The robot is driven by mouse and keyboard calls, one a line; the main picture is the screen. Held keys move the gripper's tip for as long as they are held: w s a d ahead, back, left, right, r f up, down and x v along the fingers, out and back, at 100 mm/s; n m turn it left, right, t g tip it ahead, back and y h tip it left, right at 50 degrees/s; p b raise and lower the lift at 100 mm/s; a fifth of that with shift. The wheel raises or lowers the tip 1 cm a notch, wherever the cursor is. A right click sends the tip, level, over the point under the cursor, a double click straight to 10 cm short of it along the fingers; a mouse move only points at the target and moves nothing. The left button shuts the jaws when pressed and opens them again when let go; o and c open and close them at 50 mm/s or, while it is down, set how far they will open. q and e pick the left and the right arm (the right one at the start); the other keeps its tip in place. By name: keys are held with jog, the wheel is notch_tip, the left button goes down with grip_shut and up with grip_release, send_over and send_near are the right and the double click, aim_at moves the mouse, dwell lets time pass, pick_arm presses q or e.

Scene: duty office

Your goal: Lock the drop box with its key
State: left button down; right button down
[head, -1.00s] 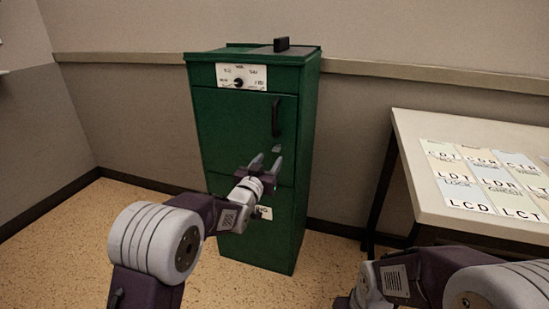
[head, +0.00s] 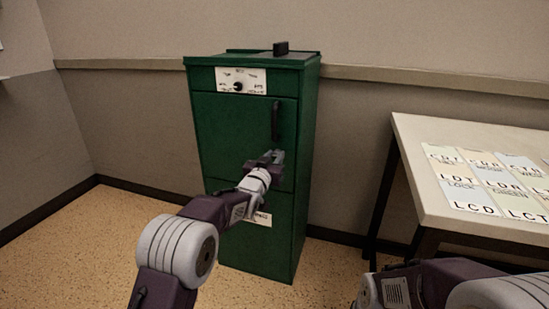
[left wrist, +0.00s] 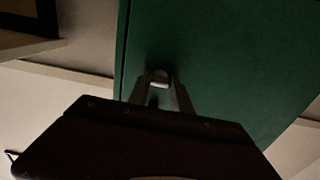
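The green drop box (head: 250,235) stands against the wall, its door closed, with a dark upright handle (head: 276,120). My left gripper (head: 277,156) is at the right side of the door front, below the handle. In the left wrist view its two fingers (left wrist: 160,82) are close together, with a small pale metal piece (left wrist: 159,76) between the tips at the green door. This piece looks like the key at the lock; its shaft and the keyhole are hidden. My right gripper is out of view; only links of my right arm show at lower right.
A white panel with a dark knob (head: 238,87) is on the upper front of the box. A pale table (head: 425,190) with lettered cards (head: 480,185) stands on the right. The floor left of the box is clear.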

pick_arm(q)
jog(key=shift+r+n+p, duration=0.15)
jog(key=shift+n+p, duration=1)
jog(key=shift+n, duration=0.35)
jog(key=n+p, duration=0.3)
jog(key=n, duration=0.2)
jog(key=n+p, duration=0.2)
jog(key=n, duration=0.3)
jog(key=shift+n, duration=0.4)
jog(key=shift+n+p, duration=0.8)
jog(key=shift+n, duration=1.2)
jog(key=shift+f, duration=0.2)
jog(key=c, duration=1.2)
grip_release()
jog(key=shift+o, duration=0.2)
